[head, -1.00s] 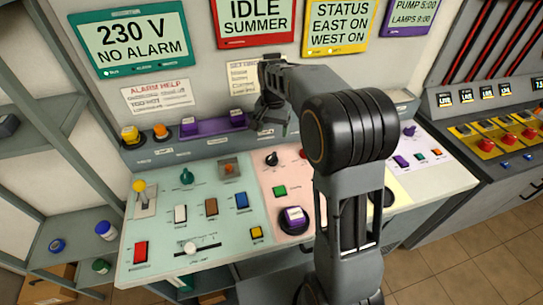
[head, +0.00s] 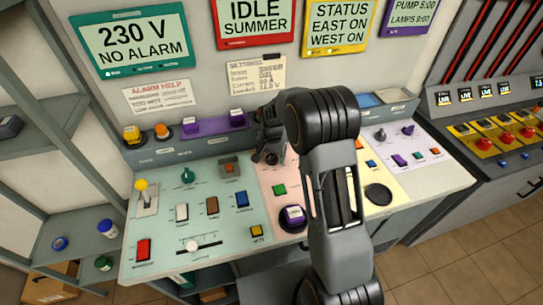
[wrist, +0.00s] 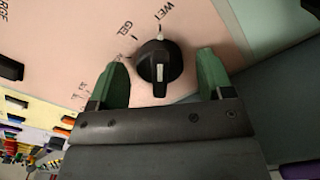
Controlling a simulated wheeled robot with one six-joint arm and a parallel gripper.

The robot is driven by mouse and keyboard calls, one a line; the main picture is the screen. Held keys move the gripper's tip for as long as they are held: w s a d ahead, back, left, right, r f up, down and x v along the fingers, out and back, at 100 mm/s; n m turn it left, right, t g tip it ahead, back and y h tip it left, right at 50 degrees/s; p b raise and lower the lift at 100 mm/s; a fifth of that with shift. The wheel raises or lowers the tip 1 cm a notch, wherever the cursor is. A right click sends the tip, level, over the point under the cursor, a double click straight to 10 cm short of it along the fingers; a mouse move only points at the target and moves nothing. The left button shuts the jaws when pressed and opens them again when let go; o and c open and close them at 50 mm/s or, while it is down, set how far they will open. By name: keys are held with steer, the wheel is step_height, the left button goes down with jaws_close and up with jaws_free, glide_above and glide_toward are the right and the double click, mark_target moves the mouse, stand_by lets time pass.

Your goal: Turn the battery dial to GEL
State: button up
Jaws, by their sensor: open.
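The battery dial (wrist: 159,62) is a black round knob with a raised grip and a white mark, on the pink panel. The printed words GEL and WET show beyond it in the wrist view; a third label to its left is too blurred to read. The grip runs roughly toward the tick by WET, but I cannot tell for certain which end points. My gripper (wrist: 162,75) is open, with one green finger on each side of the dial and gaps visible. In the head view my gripper (head: 268,155) is over the pink panel and hides the dial.
The green panel (head: 160,240) to the left holds switches and a slider. A settings sheet (head: 256,75) hangs on the wall behind.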

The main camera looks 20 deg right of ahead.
steer(key=shift+f, duration=0.3)
steer(key=c, duration=0.9)
